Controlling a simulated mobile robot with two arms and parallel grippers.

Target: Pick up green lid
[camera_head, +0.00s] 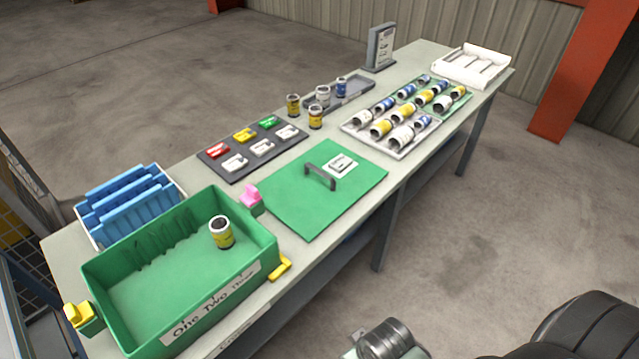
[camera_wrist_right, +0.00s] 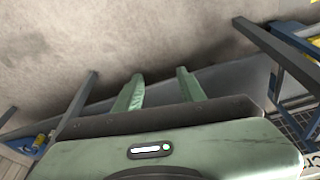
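The green lid (camera_head: 345,199) lies flat on the table, right of the green crate (camera_head: 180,296). It is a square panel with a dark grey handle (camera_head: 322,176) standing up near its middle and a white label (camera_head: 340,166) on its far part. Nothing touches the lid's handle. My right gripper (camera_wrist_right: 160,88) shows in the right wrist view with its two green fingers apart and nothing between them. The lid does not show in that view. My left gripper is not in view.
The crate holds one yellow-labelled can (camera_head: 221,233); a pink clip (camera_head: 250,199) sits at its corner beside the lid. A dark tray of coloured cards (camera_head: 240,166), trays of cans (camera_head: 350,133) and loose cans (camera_head: 316,118) stand farther back. Blue dividers (camera_head: 135,205) are at left.

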